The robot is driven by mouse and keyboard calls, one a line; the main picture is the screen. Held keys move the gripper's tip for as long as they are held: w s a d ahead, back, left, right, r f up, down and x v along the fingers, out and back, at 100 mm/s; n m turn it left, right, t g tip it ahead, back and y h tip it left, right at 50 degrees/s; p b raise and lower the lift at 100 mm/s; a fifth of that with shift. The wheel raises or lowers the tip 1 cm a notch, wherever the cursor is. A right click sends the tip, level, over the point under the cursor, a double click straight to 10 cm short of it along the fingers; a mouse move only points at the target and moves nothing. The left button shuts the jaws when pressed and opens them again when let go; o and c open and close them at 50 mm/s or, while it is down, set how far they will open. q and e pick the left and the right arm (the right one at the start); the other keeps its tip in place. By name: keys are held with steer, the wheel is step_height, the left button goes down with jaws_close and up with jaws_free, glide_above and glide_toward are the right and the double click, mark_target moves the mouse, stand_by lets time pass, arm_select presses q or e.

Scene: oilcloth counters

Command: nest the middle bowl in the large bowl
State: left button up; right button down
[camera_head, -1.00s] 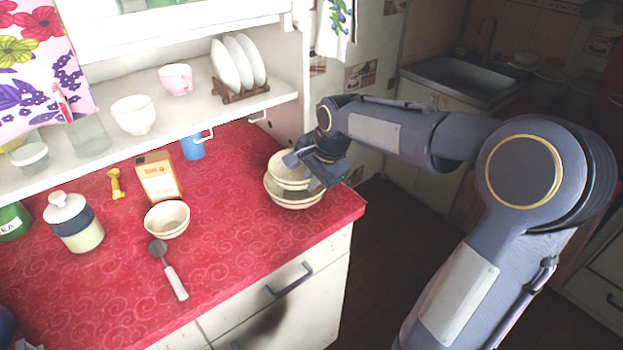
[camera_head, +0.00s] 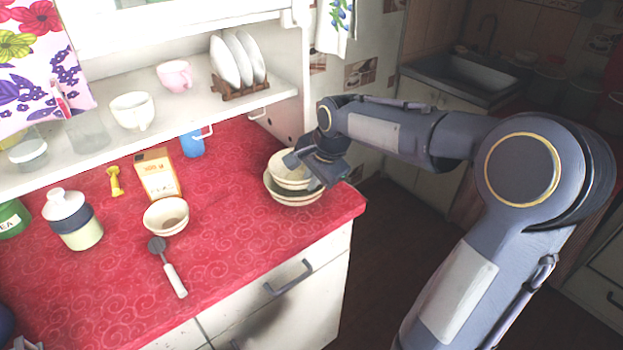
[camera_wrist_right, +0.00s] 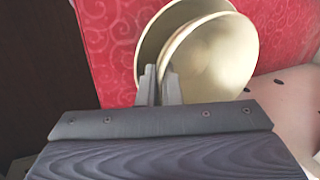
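My right gripper (camera_head: 300,163) is at the middle bowl's rim. In the wrist view its fingers (camera_wrist_right: 160,82) are close together on that rim. A smaller cream bowl (camera_head: 165,217) stands apart to the left.
A spoon with a white handle (camera_head: 170,270), an orange-and-white carton (camera_head: 157,175), a blue mug (camera_head: 192,146) and a lidded jar (camera_head: 75,220) stand or lie to the left. The shelf (camera_head: 220,108) overhangs the back. Red counter is clear between the small bowl and the stack.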

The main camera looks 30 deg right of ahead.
steer(key=shift+f+b, duration=0.75)
steer(key=shift+f, duration=0.3)
stand_by(1.1)
steer(key=shift+s+f, duration=0.1)
steer(key=shift+f, duration=0.05)
steer(key=c, duration=1.5)
jaws_free()
steer(key=shift+f, duration=0.1)
steer(key=shift+c, duration=0.2)
steer(key=v, duration=0.8)
